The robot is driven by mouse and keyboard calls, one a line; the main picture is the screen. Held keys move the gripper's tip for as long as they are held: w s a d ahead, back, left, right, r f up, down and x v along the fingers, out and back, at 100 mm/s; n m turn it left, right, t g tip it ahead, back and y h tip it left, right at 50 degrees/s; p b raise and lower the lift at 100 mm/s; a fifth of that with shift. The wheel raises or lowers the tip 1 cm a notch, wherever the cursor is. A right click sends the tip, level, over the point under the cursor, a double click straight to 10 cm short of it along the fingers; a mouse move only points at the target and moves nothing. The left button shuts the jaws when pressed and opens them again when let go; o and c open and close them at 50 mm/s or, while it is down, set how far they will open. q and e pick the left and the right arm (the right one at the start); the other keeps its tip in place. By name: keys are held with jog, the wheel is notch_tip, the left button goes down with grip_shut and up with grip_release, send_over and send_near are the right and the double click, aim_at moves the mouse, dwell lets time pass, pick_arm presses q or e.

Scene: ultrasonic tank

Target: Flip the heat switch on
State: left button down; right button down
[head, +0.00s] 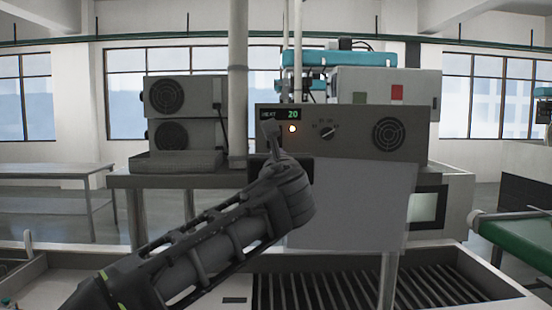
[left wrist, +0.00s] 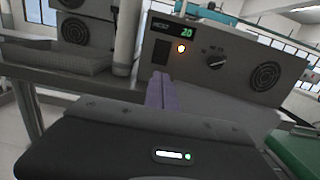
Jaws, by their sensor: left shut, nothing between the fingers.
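The grey control box (head: 350,147) faces me, with a green-lit display (head: 281,115) reading HEAT 20.
A black knob (head: 328,133) and a round vent (head: 388,134) are to the right on the panel. Stacked grey units with fans (head: 167,96) stand at the left beside a vertical post (head: 238,80). A slatted basin (head: 350,291) lies below.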

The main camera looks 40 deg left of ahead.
pick_arm(q)
jog(key=v, duration=0.3)
jog(key=shift+f, duration=0.1)
dwell(0.5)
